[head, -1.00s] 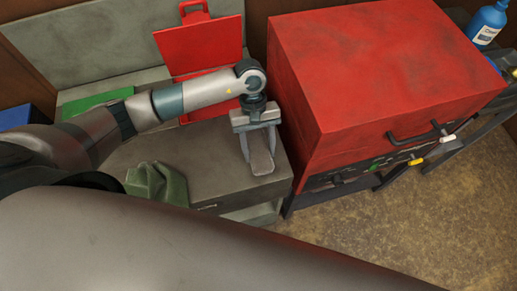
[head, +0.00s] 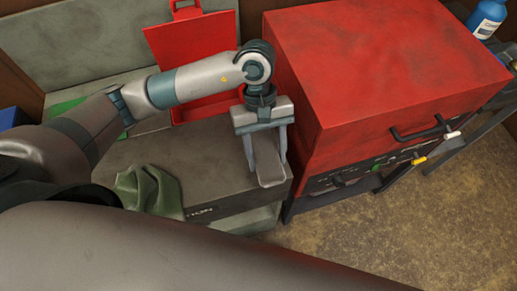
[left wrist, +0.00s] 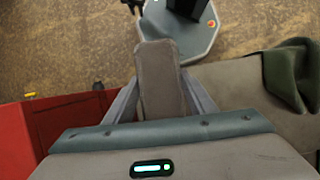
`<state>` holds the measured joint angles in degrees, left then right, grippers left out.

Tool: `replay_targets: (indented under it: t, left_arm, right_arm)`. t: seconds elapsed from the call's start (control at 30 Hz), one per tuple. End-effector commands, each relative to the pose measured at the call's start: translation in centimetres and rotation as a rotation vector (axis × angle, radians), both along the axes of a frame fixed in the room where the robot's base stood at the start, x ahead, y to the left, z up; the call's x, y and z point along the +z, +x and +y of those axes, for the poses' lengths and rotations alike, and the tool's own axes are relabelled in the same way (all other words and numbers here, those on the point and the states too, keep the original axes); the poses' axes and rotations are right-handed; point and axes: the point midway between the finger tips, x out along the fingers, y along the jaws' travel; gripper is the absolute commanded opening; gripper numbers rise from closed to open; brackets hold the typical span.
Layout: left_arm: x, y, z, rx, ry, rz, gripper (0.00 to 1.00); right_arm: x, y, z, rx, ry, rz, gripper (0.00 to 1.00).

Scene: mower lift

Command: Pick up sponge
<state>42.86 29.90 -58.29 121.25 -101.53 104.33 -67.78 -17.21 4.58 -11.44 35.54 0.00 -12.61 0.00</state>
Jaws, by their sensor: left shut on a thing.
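The sponge (head: 268,164) is a grey-brown flat block near the front right corner of the grey worktop, beside the red cabinet. My left gripper (head: 266,152) points down, with one finger on each side of the sponge, shut on it. In the left wrist view the sponge (left wrist: 159,80) stands out lengthwise between the two fingers (left wrist: 160,102). I cannot tell whether its underside touches the worktop. My right gripper is not in view.
A crumpled green cloth (head: 149,190) lies left on the grey worktop (head: 205,160). A red toolbox with raised lid (head: 190,50) stands behind. The large red cabinet (head: 385,75) is close on the right, with a handle (head: 420,132). A blue bottle (head: 487,18) stands far right.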

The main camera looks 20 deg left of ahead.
Motion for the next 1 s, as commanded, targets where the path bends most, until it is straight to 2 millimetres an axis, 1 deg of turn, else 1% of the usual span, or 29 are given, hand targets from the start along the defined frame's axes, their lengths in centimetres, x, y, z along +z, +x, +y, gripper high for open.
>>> replay_targets:
  t: [0.03,0.2,0.4,0.57,1.0]
  left_arm:
    - [0.2,-0.7,-0.7,-0.008,-0.003,-0.005,0.28]
    - [1.9,-2.6,-2.4,-0.004,-0.002,-0.005,0.28]
    - [3.0,-3.8,-3.4,-0.002,0.0,-0.002,0.28]
    - [3.3,-4.1,-3.6,0.0,0.001,0.0,0.28]
    - [3.2,-4.1,-3.6,0.001,0.002,0.0,0.28]
  right_arm:
    - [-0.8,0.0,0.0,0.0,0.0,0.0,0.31]
    - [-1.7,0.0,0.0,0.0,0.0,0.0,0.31]
    - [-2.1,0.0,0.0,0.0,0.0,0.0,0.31]
    - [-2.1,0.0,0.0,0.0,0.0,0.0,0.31]
    - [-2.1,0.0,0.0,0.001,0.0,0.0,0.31]
